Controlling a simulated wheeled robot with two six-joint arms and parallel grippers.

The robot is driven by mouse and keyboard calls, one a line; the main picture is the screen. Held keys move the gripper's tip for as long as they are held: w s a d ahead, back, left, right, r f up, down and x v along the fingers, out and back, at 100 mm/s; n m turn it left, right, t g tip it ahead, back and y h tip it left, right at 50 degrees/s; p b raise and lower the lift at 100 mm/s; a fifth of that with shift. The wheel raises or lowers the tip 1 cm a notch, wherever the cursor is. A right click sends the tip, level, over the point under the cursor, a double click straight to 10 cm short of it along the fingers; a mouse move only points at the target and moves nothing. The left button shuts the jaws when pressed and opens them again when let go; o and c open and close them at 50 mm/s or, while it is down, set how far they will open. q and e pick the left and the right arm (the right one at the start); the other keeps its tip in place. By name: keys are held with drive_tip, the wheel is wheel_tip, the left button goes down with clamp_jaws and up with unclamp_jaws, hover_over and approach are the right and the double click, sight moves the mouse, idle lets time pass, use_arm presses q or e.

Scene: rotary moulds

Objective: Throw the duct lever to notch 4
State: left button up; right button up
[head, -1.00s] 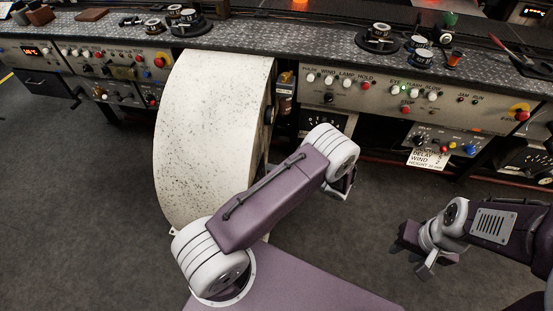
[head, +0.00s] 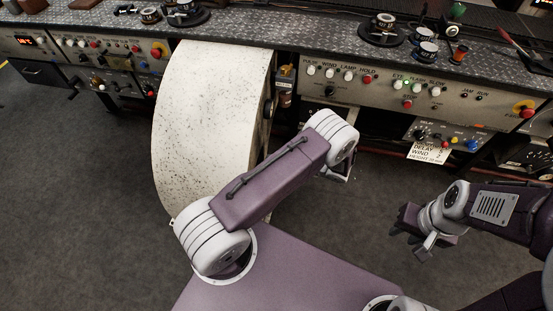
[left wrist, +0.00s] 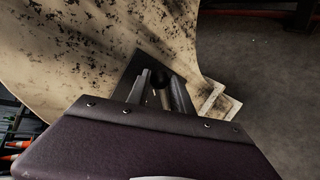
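My left gripper (left wrist: 160,92) shows in the left wrist view with its two fingers apart. A dark round-ended piece (left wrist: 162,84) lies between or just beyond them; I cannot tell whether it is the duct lever or whether the fingers touch it. No lever with readable notch marks can be made out. My right gripper (head: 417,234) is open and empty over the floor at the right, apart from the bench.
A big speckled cream wheel (head: 205,125) stands in front of the bench (head: 330,42). Control panels (head: 400,92) with knobs and buttons line the bench front. A white note card (head: 428,152) hangs below the right panel. Grey floor (head: 90,210) is clear at the left.

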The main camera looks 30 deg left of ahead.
use_arm(q)
drive_tip(key=o, duration=0.4)
drive_tip(key=shift+w+f, duration=0.1)
drive_tip(key=p+v, duration=0.1)
drive_tip(key=v, duration=0.8)
